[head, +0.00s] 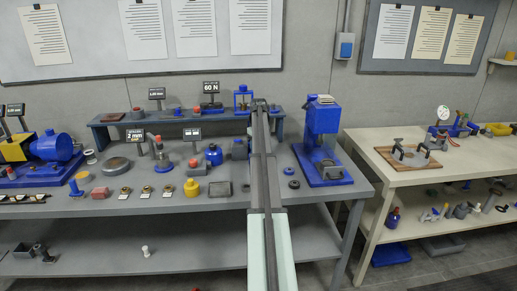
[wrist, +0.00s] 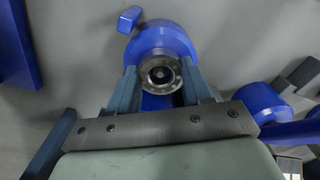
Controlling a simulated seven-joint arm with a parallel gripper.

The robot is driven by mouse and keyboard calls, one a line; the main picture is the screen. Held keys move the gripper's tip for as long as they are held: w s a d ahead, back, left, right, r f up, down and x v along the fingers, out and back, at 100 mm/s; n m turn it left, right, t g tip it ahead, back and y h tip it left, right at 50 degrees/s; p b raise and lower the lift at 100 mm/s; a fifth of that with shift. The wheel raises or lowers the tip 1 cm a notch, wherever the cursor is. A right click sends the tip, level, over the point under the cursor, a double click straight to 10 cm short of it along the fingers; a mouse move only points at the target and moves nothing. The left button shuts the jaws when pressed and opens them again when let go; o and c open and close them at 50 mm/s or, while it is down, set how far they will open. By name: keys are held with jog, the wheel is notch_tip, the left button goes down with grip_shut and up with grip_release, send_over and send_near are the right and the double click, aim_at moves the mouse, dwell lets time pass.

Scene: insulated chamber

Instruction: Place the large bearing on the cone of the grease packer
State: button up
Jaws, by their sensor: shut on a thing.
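In the wrist view, my gripper (wrist: 159,70) is shut on a steel ring-shaped bearing (wrist: 160,85), with one finger on each side of it. The bearing faces the camera, and its bore has a dark, round centre. A rounded blue body (wrist: 160,38) lies right behind the bearing; it may be the grease packer. I cannot tell whether the bearing touches it, and no cone is clearly visible. In the head view, my arm reaches over the bench, and the gripper and bearing are hidden.
A blue press (head: 322,135) stands right of my arm on the grey bench (head: 225,200), with two dark rings (head: 291,178) beside it. A raised shelf (head: 100,125) runs along the back. A yellow pot (head: 191,188) and several small parts lie left.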

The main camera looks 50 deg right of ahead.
jog(key=shift+f, duration=0.15)
jog(key=o, duration=1.1)
notch_tip(320, 180, up, 12)
jog(key=shift+r, duration=0.2)
